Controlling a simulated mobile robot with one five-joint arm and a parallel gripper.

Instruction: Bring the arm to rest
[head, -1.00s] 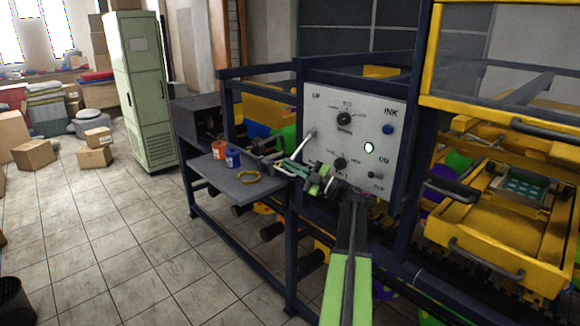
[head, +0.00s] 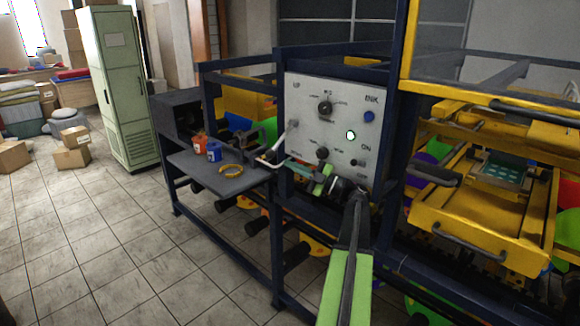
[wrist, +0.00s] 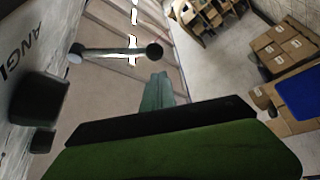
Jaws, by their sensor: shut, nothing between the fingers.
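My gripper (head: 290,163) is shut and empty. It is held in front of the lower left of the grey control panel (head: 345,105), and my green and black arm reaches up to it from the bottom of the head view. A pale lever (head: 280,147) on the panel's left side is just beyond the fingertips; I cannot tell whether they touch. In the wrist view, the teal fingertips (wrist: 157,92) point up the picture, and a dark-ended lever (wrist: 115,52) is beyond them, with the panel along the left edge.
A side shelf (head: 205,175) carries a red bottle (head: 200,143), a blue bottle (head: 214,151) and a yellow ring (head: 231,171). The yellow press unit (head: 470,225) stands close on the right. A green cabinet (head: 115,85) is at the back left.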

